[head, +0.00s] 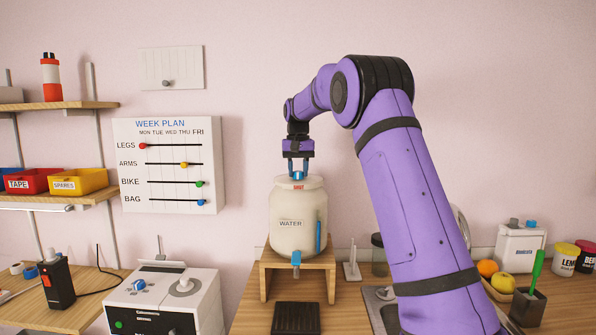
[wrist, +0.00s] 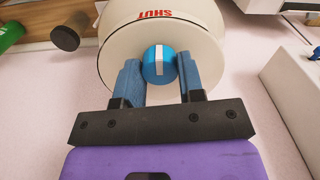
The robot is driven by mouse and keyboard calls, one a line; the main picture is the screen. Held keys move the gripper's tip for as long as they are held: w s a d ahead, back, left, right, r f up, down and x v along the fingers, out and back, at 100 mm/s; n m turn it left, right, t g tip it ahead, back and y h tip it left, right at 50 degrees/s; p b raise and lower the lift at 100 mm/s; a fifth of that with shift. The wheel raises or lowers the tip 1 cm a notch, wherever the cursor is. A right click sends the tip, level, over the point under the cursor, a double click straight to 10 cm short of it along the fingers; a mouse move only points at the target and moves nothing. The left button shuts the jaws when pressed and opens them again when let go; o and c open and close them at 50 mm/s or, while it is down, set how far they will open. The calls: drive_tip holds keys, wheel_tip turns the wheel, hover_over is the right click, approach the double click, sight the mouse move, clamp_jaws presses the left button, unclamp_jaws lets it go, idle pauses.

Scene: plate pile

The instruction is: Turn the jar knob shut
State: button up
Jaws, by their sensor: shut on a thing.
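The white jar (head: 298,235), marked WATER, stands on a wooden stand (head: 262,283) with a blue tap (head: 296,258) at its front. On its lid is a round blue knob (wrist: 158,64) with a white stripe. In the wrist view the stripe runs roughly up and down the picture, toward the red word SHUT (wrist: 155,15) on the lid. My gripper (wrist: 160,75) is shut on the knob, one blue finger on each side. In the head view my gripper (head: 298,170) points straight down onto the lid, and the knob is mostly hidden between the fingers.
A black drip tray (head: 296,318) lies before the stand. A white machine (head: 165,305) stands at the left, and a white container (head: 520,245) at the right. A week plan board (head: 170,165) hangs on the wall. Air around the jar's top is free.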

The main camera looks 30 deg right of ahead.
sight(298, 172)
drive_tip(key=o, duration=0.9)
wheel_tip(298, 172, up, 11)
drive_tip(key=shift+f, duration=0.1)
idle(0.3)
